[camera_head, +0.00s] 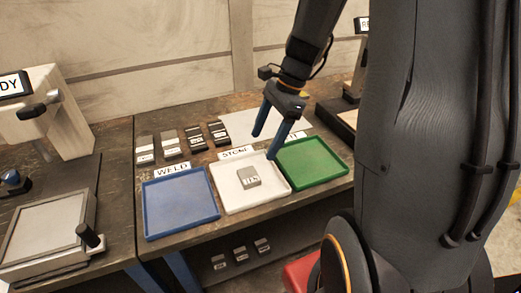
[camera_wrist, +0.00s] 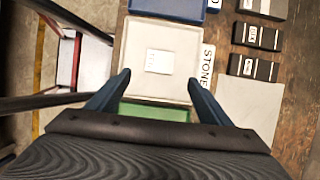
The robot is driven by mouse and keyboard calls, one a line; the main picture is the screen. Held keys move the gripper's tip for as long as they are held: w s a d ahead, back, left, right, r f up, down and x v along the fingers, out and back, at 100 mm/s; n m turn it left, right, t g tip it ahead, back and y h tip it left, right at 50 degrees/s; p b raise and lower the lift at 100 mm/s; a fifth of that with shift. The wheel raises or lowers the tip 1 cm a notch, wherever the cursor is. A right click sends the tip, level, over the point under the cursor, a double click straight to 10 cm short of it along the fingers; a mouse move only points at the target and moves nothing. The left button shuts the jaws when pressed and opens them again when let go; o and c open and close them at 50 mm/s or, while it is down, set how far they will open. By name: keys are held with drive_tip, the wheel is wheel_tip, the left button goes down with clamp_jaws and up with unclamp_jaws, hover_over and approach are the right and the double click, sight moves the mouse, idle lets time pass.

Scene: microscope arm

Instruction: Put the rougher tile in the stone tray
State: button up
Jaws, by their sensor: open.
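The white stone tray (camera_head: 226,204) stands between a blue and a green tray, with a "STONE" label behind it. A grey tile (camera_head: 249,177) with a pale label lies flat inside it. In the wrist view, the stone tray (camera_wrist: 137,40) is ahead of my fingers and the tile (camera_wrist: 159,61) lies near its middle. My gripper (camera_head: 264,145) is open and empty, pointing down above the back right of the stone tray. Its two blue fingers (camera_wrist: 159,79) show apart in the wrist view. I cannot tell tile roughness from these views.
The blue tray (camera_head: 181,204), labelled "WELD", is left and the green tray (camera_head: 312,162) right. Several dark and grey tiles (camera_head: 195,140) lie behind the trays. More tiles (camera_head: 241,255) lie on a lower shelf. A microscope-like device (camera_head: 55,115) stands at left.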

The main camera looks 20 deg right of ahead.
drive_tip(key=s+a+n+h, duration=0.2)
drive_tip(key=s+n, duration=0.3)
drive_tip(key=n, duration=0.4)
drive_tip(key=s+a+n+t+h, duration=0.1)
drive_tip(key=s+n, duration=0.3)
drive_tip(key=n, duration=0.5)
drive_tip(key=shift+s+a+f+h, duration=0.4)
drive_tip(key=shift+a+h, duration=0.3)
drive_tip(key=shift+a, duration=0.2)
